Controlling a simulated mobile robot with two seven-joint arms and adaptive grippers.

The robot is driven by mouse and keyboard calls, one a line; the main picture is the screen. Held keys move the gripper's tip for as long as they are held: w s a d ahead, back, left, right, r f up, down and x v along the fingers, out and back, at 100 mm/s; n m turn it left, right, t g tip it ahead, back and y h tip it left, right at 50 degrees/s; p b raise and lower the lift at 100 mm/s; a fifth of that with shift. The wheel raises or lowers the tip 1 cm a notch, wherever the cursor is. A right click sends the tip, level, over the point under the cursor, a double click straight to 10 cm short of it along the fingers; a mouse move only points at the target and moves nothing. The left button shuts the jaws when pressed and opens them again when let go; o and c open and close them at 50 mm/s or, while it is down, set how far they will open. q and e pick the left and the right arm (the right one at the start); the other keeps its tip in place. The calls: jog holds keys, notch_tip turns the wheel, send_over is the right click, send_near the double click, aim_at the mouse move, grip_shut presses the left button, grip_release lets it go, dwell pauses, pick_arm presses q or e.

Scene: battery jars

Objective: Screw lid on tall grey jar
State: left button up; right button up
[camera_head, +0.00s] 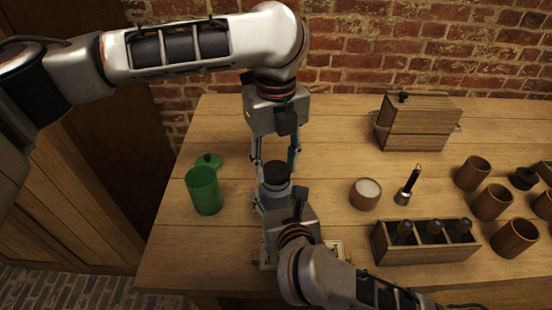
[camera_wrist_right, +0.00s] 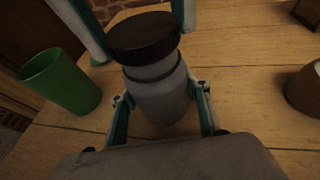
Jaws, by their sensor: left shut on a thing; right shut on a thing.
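The tall grey jar (camera_wrist_right: 160,95) stands upright on the table in the right wrist view. My right gripper (camera_wrist_right: 163,112) is shut on its body, with one finger on each side. The dark lid (camera_wrist_right: 143,38) sits on top of the jar; I cannot tell how far it is threaded. My left gripper (camera_head: 276,162) comes down from above and is shut on the lid, its fingers on either side of it. The lid also shows in the head view (camera_head: 277,171), where most of the jar is hidden by my right gripper.
A wooden box (camera_head: 416,123) stands behind.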

pick_arm(q)
jog(key=shift+f, duration=0.55)
dwell(0.5)
